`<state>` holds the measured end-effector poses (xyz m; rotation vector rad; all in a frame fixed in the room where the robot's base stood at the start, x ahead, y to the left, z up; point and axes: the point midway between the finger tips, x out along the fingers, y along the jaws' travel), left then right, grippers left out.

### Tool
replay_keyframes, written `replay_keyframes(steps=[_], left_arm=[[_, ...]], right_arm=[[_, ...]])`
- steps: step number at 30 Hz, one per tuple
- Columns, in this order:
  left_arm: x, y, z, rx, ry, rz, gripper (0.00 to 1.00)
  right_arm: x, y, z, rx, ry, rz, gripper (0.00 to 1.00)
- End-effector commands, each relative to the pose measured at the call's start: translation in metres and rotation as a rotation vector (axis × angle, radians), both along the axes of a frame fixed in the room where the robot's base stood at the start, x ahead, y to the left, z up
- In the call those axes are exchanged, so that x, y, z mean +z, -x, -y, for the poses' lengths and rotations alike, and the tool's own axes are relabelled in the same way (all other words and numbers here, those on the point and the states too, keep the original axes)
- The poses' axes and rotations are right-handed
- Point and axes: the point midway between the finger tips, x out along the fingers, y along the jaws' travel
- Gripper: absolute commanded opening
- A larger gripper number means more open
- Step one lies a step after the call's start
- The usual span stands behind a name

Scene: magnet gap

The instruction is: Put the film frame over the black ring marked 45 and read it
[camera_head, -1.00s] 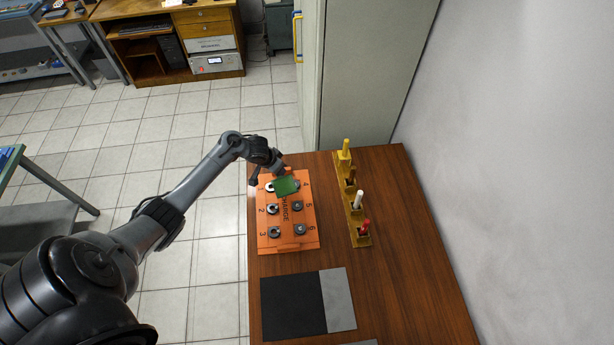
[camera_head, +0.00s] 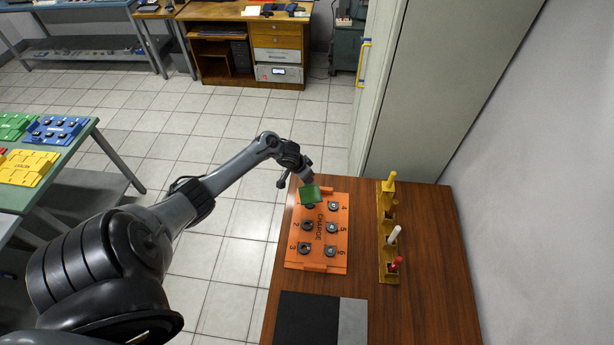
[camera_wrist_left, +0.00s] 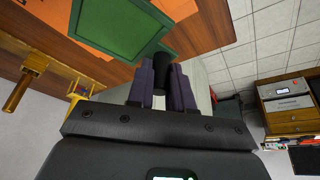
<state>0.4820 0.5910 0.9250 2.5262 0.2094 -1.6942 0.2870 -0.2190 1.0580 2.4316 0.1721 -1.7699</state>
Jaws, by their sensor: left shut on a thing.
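My left gripper (camera_head: 309,179) is shut on the film frame (camera_head: 311,194), a green sheet in a darker green rim. In the left wrist view my gripper (camera_wrist_left: 162,84) grips its black handle, and the film frame (camera_wrist_left: 115,25) extends beyond the fingers. The frame is over the far left corner of the orange board (camera_head: 341,262), partly covering position 1; I cannot tell its height. Dark rings sit at the numbered positions, such as the ring by 5 (camera_head: 331,228). I cannot make out a 45 on any ring. My right gripper is not in view.
A yellow stand (camera_head: 387,262) with yellow, white and red upright pieces is right of the board. A black and grey mat (camera_head: 306,317) lies in front. A tall cabinet (camera_head: 440,100) stands behind the wooden table (camera_head: 440,270). A green table (camera_head: 70,170) with colored boards is at left.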

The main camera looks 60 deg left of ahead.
Motion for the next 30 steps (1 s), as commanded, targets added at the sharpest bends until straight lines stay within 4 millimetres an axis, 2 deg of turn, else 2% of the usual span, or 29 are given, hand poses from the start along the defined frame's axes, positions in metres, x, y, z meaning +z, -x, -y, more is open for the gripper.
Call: replay_keyframes(steps=[5,6,18,30], left_arm=[[0.005,0.001,0.000,0.009,0.003,-0.007,0.00],[-0.004,0.001,0.001,0.009,0.004,-0.007,0.00],[-0.038,0.001,0.001,0.009,0.004,-0.006,0.00],[-0.053,0.001,0.000,0.008,0.002,-0.006,0.00]], right_arm=[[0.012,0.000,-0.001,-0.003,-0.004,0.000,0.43],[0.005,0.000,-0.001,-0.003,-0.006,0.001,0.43],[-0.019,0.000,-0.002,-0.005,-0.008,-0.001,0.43],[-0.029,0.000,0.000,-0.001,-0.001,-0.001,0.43]])
